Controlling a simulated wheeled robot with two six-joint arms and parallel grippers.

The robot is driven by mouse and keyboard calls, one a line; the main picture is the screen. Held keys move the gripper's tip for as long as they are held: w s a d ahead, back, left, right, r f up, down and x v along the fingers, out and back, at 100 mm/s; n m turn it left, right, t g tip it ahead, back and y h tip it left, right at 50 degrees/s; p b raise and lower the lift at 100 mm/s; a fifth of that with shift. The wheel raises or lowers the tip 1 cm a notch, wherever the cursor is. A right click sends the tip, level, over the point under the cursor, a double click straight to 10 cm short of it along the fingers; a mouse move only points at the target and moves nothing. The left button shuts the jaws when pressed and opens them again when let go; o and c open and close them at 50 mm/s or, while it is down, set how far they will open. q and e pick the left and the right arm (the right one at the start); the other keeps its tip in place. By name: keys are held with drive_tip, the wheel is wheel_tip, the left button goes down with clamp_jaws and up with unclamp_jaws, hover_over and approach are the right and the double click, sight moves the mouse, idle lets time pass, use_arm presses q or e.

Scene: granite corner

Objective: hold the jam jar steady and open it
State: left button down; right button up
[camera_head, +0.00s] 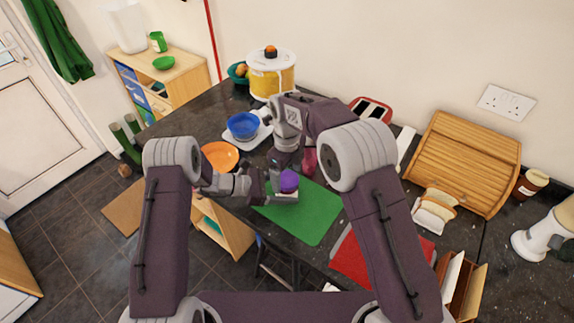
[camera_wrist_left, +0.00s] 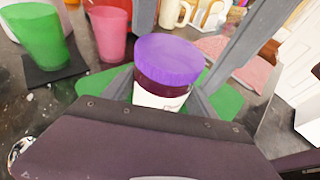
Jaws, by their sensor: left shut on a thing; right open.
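The jam jar has a purple lid (camera_head: 289,181) and shows in the left wrist view with a dark body and white label (camera_wrist_left: 160,97). The lid is on the jar, which stands upright over the green mat (camera_head: 318,222). My left gripper (camera_head: 284,192) is shut on the jar's body from the left, with a finger on each side in the left wrist view. My right gripper (camera_head: 284,162) is open and points down just behind and above the lid, apart from it as far as I can see. Its fingertips are partly hidden.
A pink cup (camera_head: 309,161) stands behind the jar; a green cup (camera_wrist_left: 38,36) is beside it in the left wrist view. An orange plate (camera_head: 220,156) and blue bowl (camera_head: 243,125) lie left. The mat's right part is clear.

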drive_tip(key=shift+f, duration=0.2)
drive_tip(key=c, duration=1.5)
drive_tip(key=shift+o, duration=0.2)
drive_tip(key=n, duration=0.5)
drive_tip(key=shift+n, duration=0.3)
drive_tip(key=n, duration=0.6)
drive_tip(key=shift+n, duration=0.3)
drive_tip(key=n, duration=0.9)
drive_tip(key=shift+r, duration=0.1)
drive_tip(key=n, duration=0.6)
drive_tip(key=shift+n, duration=0.3)
drive_tip(key=n, duration=1.9)
use_arm(q)
drive_tip(key=shift+s, duration=0.1)
use_arm(e)
drive_tip(key=n, duration=0.7)
drive_tip(key=shift+r, duration=0.1)
drive_tip(key=shift+w, duration=0.1)
